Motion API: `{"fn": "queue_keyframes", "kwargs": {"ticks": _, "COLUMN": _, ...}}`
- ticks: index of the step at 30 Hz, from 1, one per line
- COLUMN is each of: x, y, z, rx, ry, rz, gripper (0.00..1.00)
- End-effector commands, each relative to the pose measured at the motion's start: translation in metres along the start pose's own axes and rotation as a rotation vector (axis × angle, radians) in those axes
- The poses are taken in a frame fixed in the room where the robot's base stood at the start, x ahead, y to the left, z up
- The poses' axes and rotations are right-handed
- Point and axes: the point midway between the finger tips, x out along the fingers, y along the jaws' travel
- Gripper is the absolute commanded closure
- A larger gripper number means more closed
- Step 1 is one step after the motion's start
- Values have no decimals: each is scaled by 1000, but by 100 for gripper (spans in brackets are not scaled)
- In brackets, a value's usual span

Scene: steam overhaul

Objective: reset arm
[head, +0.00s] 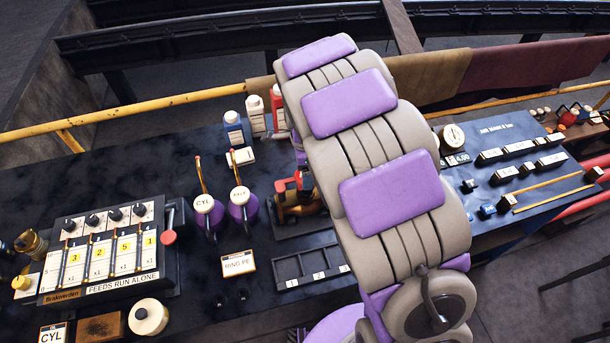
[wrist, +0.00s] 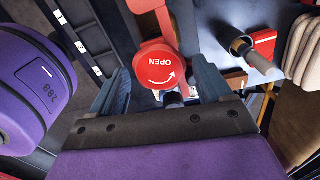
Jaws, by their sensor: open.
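My gripper (wrist: 160,72) is open in the wrist view, its two dark blue-grey fingers spread apart. A round red cap marked OPEN (wrist: 160,66), with a curved white arrow, shows in the gap between the fingers. I cannot tell how far beyond the fingertips it is, and nothing appears clamped. In the head view my grey and purple arm rises through the middle of the picture; the gripper is hidden there.
The dark bench holds a counter panel (head: 120,255), purple CYL (head: 208,212) and VALV (head: 241,205) oilers, a brass-and-red fitting (head: 297,197), bottles (head: 256,115) and a slotted tray (head: 308,268). A blue tool board (head: 520,160) lies right. A yellow rail (head: 150,106) runs behind.

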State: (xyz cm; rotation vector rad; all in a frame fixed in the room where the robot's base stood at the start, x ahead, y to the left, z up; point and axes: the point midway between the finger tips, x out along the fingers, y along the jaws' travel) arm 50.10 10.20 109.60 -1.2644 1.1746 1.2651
Motion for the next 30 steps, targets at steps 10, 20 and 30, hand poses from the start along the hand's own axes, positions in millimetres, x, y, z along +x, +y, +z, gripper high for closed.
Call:
{"fn": "queue_keyframes", "kwargs": {"ticks": 10, "x": -28, "y": 0, "z": 0, "rx": 0, "ry": 0, "rz": 0, "gripper": 21}}
{"fn": "queue_keyframes", "kwargs": {"ticks": 20, "x": -48, "y": -1, "z": 0, "rx": 0, "ry": 0, "rz": -3, "gripper": 21}}
{"fn": "queue_keyframes", "kwargs": {"ticks": 30, "x": -48, "y": -1, "z": 0, "rx": -10, "ry": -1, "rz": -1, "gripper": 21}}
